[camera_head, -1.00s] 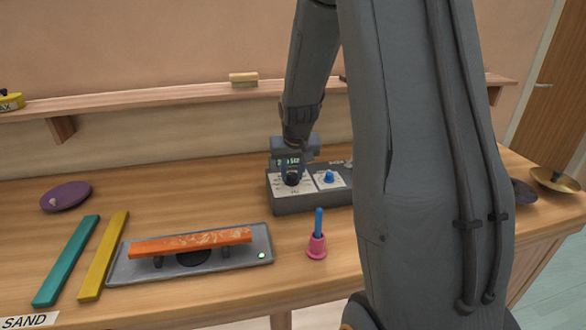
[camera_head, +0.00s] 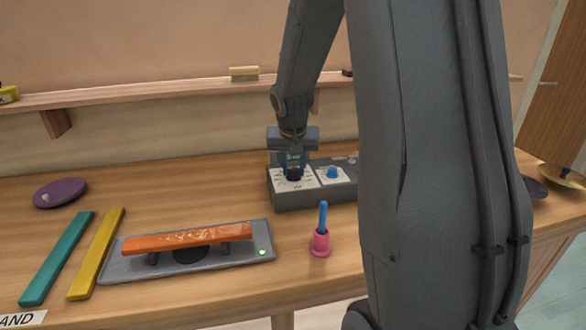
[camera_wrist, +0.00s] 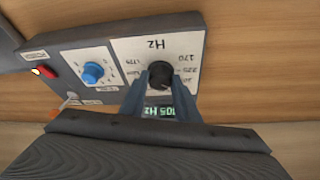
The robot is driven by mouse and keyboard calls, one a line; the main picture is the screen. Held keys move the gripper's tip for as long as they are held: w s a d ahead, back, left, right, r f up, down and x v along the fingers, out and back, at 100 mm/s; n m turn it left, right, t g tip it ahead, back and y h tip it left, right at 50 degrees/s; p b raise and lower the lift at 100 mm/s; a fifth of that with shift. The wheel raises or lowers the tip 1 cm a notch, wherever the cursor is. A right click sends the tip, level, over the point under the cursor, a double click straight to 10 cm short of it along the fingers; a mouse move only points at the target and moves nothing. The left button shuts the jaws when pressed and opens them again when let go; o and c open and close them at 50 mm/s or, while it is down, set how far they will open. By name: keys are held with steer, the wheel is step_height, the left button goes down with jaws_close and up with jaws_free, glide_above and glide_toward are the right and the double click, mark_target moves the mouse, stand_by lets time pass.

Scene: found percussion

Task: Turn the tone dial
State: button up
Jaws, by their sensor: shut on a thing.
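The tone dial is a black knob (camera_wrist: 160,73) on a white panel marked "Hz" with numbers around it. It also shows in the head view as a dark knob (camera_head: 293,174) on the grey control box (camera_head: 310,196). My gripper (camera_wrist: 158,84) is shut on the black knob, with one finger on each side of it. A lit green display (camera_wrist: 160,111) ends in "05 Hz"; its first part is hidden by my finger. In the head view my gripper (camera_head: 292,166) comes down on the box from above.
A blue knob (camera_wrist: 92,72) and a red light (camera_wrist: 47,71) are on the same box. An orange bar (camera_head: 187,238) rests on a grey plate at left, beside yellow and teal bars. My arm covers the right side.

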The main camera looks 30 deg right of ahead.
steer(key=o, duration=1)
steer(key=shift+o, duration=0.2)
steer(key=b+v, duration=0.1)
steer(key=v, duration=0.6)
steer(key=shift+r, duration=0.4)
steer(key=shift+a, duration=0.1)
